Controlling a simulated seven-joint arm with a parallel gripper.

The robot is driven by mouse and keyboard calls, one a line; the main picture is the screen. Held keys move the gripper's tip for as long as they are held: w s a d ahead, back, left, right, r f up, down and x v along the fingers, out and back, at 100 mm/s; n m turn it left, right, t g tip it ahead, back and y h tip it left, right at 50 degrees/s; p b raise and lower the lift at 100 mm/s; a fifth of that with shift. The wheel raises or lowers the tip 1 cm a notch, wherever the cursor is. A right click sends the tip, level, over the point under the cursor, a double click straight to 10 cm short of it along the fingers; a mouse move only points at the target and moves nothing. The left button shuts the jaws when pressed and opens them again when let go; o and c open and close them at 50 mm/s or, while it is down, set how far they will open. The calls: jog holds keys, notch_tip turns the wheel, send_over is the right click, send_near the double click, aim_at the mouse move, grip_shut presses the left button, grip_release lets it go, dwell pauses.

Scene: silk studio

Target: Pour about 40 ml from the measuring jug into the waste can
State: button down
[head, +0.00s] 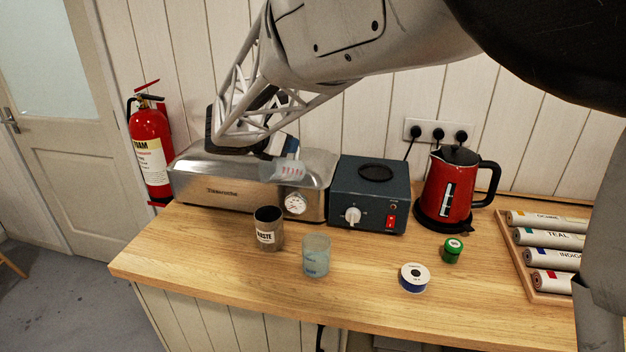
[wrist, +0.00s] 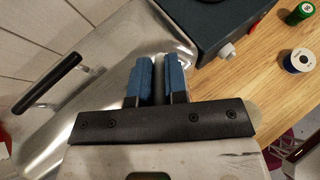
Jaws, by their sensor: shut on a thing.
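The measuring jug (head: 289,171), translucent with red markings, hangs in my gripper (head: 284,148) in front of the steel steamer. My gripper is shut on it. In the wrist view, the blue finger pads (wrist: 158,80) are close together, with a pale strip of the jug between them; most of it is hidden there. The waste can (head: 268,236), a dark metal cylinder with a white WASTE label, stands open on the counter, lower than the jug and slightly left of it in the head view. I cannot tell the liquid level or the jug's exact tilt.
A frosted cup (head: 316,262) stands right of the can. The steel steamer (head: 235,190) with a dial and a dark blue hotplate (head: 345,190) stand behind.

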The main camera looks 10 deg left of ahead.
jog(key=shift+s+r, duration=0.1)
jog(key=shift+s+a+f+t+h, duration=0.1)
jog(key=shift+s+a+t+h, duration=0.15)
jog(key=shift+t, duration=0.25)
jog(key=shift+s+a+f+t+h, duration=0.1)
jog(key=shift+s+t+h, duration=0.25)
jog(key=shift+t, duration=0.15)
jog(key=shift+w+d, duration=0.15)
jog(key=shift+w, duration=0.1)
jog(key=shift+w+d+f, duration=0.1)
jog(key=shift+w+d, duration=0.7)
jog(key=shift+w, duration=0.05)
jog(key=shift+s+f+t+h, duration=0.15)
jog(key=shift+t+h, duration=0.25)
jog(key=shift+t, duration=0.2)
dwell(1.0)
